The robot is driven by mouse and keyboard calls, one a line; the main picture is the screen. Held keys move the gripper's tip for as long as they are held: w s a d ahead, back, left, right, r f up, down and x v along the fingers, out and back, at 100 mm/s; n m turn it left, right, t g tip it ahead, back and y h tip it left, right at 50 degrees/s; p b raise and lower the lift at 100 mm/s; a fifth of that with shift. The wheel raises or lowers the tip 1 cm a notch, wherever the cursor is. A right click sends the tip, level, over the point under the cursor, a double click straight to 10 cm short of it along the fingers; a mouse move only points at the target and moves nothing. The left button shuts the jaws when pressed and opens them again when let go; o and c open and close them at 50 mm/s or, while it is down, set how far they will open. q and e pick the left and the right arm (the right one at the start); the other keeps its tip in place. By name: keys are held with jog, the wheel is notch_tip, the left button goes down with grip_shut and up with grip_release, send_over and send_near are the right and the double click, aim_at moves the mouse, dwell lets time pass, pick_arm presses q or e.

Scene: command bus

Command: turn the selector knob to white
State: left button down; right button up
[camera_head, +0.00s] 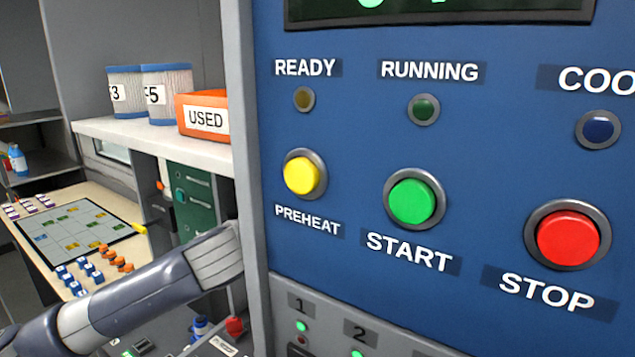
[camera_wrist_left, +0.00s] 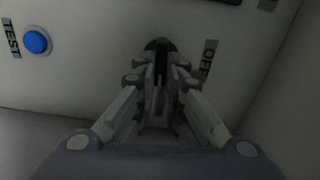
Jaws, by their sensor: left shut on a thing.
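In the left wrist view, my left gripper (camera_wrist_left: 161,62) is shut on a dark round knob (camera_wrist_left: 157,43) on a pale panel. The fingers cover most of the knob, so its pointer direction cannot be told. A label reading OFF (camera_wrist_left: 208,60) is just to the right of the fingers. No label reading white can be seen. In the head view my left arm (camera_head: 150,295) reaches in from the lower left, and its gripper is hidden behind the edge of the blue panel. My right gripper is in neither view.
A blue button (camera_wrist_left: 37,42) with a TEST label is left of the knob. The blue panel (camera_head: 350,120) close on the right carries a yellow button (camera_head: 302,176), a green one (camera_head: 412,201) and a red one (camera_head: 568,239). An orange USED box (camera_head: 205,116) sits on a shelf.

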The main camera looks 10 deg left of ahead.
pick_arm(q)
jog(key=m+p, duration=0.1)
jog(key=m, duration=0.1)
jog(key=m+p, duration=0.3)
jog(key=m, duration=0.1)
jog(key=shift+a+f+m+p, duration=0.1)
jog(key=shift+f+m+p, duration=0.2)
jog(key=shift+f+m, duration=0.1)
dwell(0.4)
jog(key=c, duration=1.7)
grip_release()
jog(key=v, duration=1.2)
